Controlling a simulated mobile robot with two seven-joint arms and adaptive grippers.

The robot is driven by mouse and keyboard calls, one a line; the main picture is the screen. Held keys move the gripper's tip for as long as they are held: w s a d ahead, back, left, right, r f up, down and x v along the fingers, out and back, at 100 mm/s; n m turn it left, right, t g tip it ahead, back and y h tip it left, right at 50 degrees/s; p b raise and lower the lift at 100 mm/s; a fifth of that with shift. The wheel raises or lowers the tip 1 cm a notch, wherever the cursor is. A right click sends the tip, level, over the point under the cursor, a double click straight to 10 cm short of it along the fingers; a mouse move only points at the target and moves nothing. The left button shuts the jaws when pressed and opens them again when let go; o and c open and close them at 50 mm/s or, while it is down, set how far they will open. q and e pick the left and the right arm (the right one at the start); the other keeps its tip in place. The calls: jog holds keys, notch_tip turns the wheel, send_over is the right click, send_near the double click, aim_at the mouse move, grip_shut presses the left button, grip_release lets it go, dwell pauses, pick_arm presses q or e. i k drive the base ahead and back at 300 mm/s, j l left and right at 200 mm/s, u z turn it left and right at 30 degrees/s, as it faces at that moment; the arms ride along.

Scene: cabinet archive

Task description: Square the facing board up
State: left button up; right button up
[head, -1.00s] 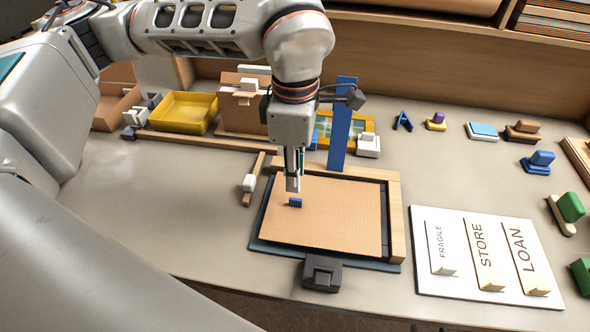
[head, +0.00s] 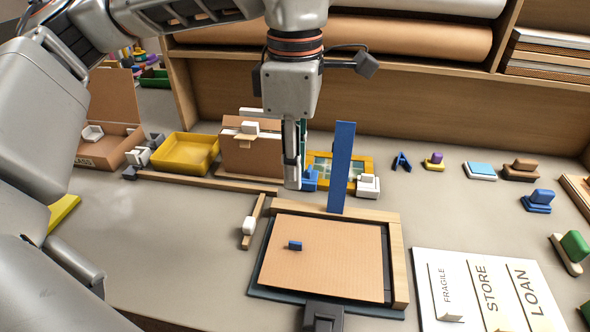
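The facing board looks to be the tan sheet (head: 335,262) with a small blue knob (head: 295,246) on it. It lies flat on a dark jig base (head: 262,282) with a wooden fence (head: 399,265) along the back and right. Its back edge is close to the back fence; I cannot tell if they touch. A dark strip shows between its right edge and the right fence. My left gripper (head: 292,186) points down in the air, apart from the knob. Its fingers are seen edge-on, so their opening is unclear.
A tall blue strip (head: 341,168) stands at the back fence. A white-knobbed wooden bar (head: 249,225) lies left of the jig. A yellow tray (head: 185,153) and brown box (head: 252,150) stand behind. A white label board (head: 450,290) lies at right. The table at left is largely clear.

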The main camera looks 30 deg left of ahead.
aim_at(320, 256)
jog(key=k+l, duration=0.2)
jog(key=k, duration=0.3)
jog(key=k+l, duration=0.2)
jog(key=k, duration=0.25)
